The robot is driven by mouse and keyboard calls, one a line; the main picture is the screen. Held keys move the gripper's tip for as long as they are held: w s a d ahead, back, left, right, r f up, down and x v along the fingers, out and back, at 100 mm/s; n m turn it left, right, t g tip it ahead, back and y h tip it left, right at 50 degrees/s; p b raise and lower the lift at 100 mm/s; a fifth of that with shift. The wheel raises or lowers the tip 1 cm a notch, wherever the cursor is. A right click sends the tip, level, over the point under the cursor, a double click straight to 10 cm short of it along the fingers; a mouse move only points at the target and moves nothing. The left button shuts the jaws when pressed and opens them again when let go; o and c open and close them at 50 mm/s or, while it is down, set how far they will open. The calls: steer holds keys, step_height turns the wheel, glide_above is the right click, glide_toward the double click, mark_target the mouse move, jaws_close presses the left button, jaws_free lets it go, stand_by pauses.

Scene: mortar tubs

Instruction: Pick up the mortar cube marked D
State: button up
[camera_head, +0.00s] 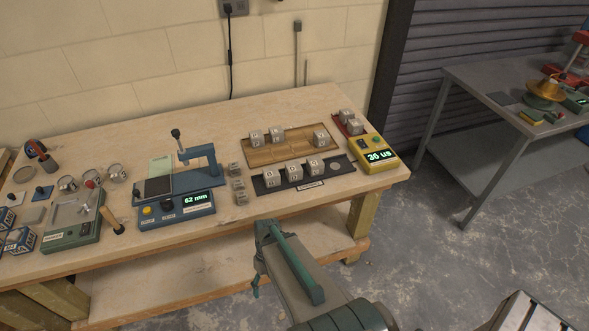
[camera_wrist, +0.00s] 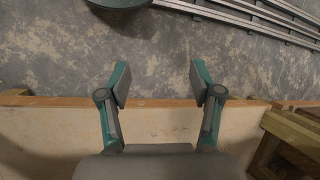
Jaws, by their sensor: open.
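Several pale grey mortar cubes with dark markings stand on the bench, and the letters are too small to read surely, so I cannot tell which is D. Three cubes, with the left one (camera_head: 270,178), the middle one (camera_head: 294,171) and the right one (camera_head: 315,166), stand on a black tray (camera_head: 340,173). Three more, including one at the right (camera_head: 321,138), stand on a wooden tray (camera_head: 285,150). My gripper (camera_head: 261,257) is in front of the bench edge, apart from the cubes. In the wrist view my gripper (camera_wrist: 160,82) is open and empty, above floor and a wooden board.
A red tray (camera_head: 341,124) with two cubes and a yellow meter (camera_head: 376,155) stand at the bench's right end. A blue gauge with an arm (camera_head: 177,207) stands left of the trays. Small grey blocks (camera_head: 238,184) sit between. A grey table (camera_head: 475,90) is at right.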

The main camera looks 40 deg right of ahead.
mark_target(294, 168)
steer(key=w+d+r+t, duration=0.2)
steer(key=w+d+r, duration=0.2)
steer(key=d+r, duration=0.3)
steer(key=w+d+r+m+t+h+b, duration=0.1)
steer(key=w+d+r+t, duration=0.1)
steer(key=w+d+r, duration=0.2)
steer(key=w+d+r+t+h+b, duration=0.1)
steer(key=w+d+r, duration=0.3)
steer(key=d+r, duration=0.7)
steer(key=shift+w+r+m+t, duration=0.2)
steer(key=shift+r+t, duration=0.2)
steer(key=shift+r, duration=0.7)
steer(key=shift+w+r+m+t, duration=0.15)
steer(key=shift+r+t, duration=0.25)
steer(key=shift+r, duration=0.7)
steer(key=w+d+r+t+h+b, duration=0.1)
steer(key=w+d+r+h+b, duration=0.1)
steer(key=w+d+r+h, duration=0.3)
steer(key=shift+s+d+f+m+y+p, duration=0.1)
steer(key=shift+f+m+y+p, duration=0.25)
steer(key=shift+f, duration=0.65)
steer(key=shift+s+f+m+y, duration=0.1)
steer(key=shift+f+y, duration=0.35)
steer(key=shift+f, duration=0.5)
steer(key=shift+p+x, duration=0.95)
steer(key=shift+x, duration=1.65)
steer(key=shift+s, duration=0.1)
steer(key=shift+c, duration=0.3)
steer(key=c, duration=1.1)
